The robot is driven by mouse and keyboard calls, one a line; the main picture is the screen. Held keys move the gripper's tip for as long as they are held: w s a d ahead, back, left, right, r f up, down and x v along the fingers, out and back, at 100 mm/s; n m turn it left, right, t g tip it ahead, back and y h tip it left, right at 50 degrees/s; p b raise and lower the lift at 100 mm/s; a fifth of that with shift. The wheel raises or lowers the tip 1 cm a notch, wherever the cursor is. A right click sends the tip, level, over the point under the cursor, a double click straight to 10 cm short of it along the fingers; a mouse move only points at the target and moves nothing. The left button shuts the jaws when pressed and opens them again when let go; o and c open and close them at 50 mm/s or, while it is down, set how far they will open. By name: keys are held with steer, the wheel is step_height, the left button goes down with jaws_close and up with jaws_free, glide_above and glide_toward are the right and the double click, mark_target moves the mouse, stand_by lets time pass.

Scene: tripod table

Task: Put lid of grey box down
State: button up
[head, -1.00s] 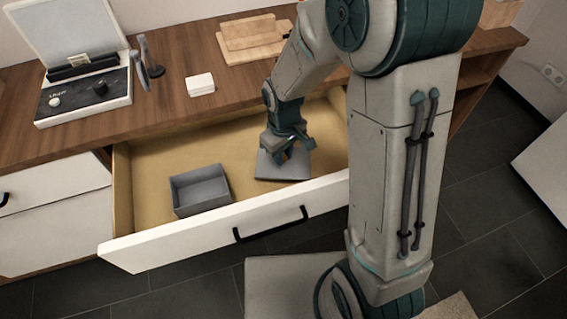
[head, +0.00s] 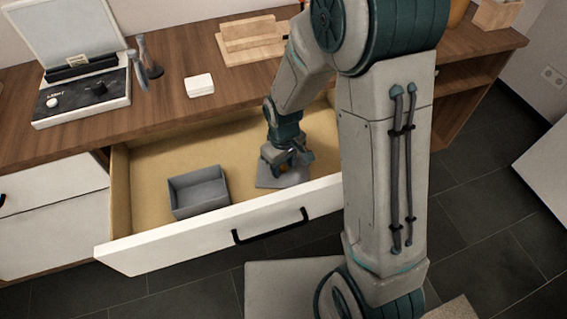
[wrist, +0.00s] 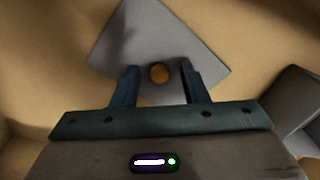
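The grey box (head: 198,192) stands open, without its lid, in the left part of the pulled-out drawer. The grey square lid (head: 268,179) lies in the drawer to the right of the box, and seems to rest on the drawer floor. In the wrist view the lid (wrist: 160,38) shows its round orange-brown knob (wrist: 159,73). My gripper (wrist: 158,70) is open, with one finger on each side of the knob and a gap on both sides. In the head view my gripper (head: 288,165) is low over the lid and hides part of it.
The drawer's white front (head: 225,234) with its black handle bounds the near side. The wooden counter (head: 150,107) overhangs the back and holds a dark device, a small white box (head: 199,86) and wooden boards (head: 250,41). Drawer floor is free around the lid.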

mark_target(284, 168)
step_height(284, 168, up, 12)
steer(key=p, duration=0.3)
steer(key=s+d+r+m+t, duration=0.1)
steer(key=s+d+r+m, duration=0.6)
steer(key=s+d, duration=0.5)
step_height(284, 168, up, 2)
steer(key=shift+d+m+t, duration=0.15)
steer(key=shift+m+t, duration=0.25)
